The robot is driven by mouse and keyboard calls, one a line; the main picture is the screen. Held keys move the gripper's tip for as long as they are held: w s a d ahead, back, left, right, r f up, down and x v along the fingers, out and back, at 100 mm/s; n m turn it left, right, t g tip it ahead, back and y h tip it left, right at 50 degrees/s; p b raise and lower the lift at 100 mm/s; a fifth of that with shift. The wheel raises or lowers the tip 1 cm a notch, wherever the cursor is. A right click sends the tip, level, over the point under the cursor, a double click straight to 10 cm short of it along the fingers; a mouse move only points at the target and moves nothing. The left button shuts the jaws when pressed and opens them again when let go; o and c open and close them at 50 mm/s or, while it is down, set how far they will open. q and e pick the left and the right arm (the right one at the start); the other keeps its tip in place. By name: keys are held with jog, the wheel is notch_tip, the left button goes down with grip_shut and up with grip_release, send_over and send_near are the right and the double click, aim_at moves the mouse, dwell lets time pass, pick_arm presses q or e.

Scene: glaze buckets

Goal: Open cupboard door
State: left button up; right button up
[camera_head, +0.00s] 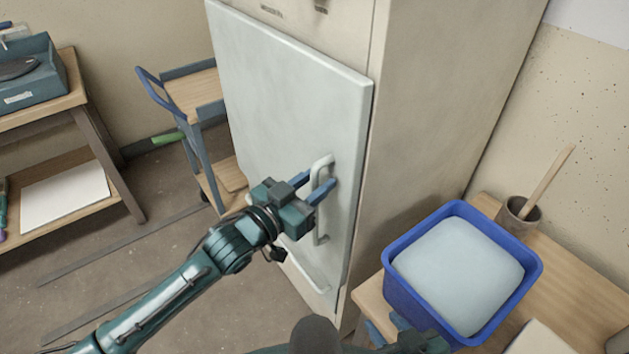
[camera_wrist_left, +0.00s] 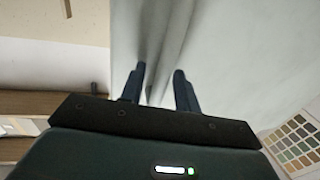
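The cupboard door (camera_head: 275,110) is a pale grey-white panel on a tall cream cupboard and looks shut. Its white upright handle (camera_head: 322,225) is near the door's right edge. My left gripper (camera_head: 320,182) is at the handle's upper part, its blue fingers apart with the handle bar seeming to lie between them. The left wrist view shows the two fingers of this gripper (camera_wrist_left: 160,80) spread, with a pale blurred surface ahead. Contact with the handle cannot be told. My right gripper (camera_head: 395,335) is at the bottom edge, beside the blue bucket, partly cut off and hidden.
A blue bucket (camera_head: 408,295) with pale glaze stands on a wooden table (camera_head: 575,290) at the lower right. A brown pot (camera_head: 517,217) with a wooden stick is behind it. A blue-handled cart (camera_head: 192,125) stands left of the cupboard. A wooden shelf (camera_head: 100,170) is at far left.

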pick_arm(q)
grip_shut()
dwell(0.3)
dwell(0.3)
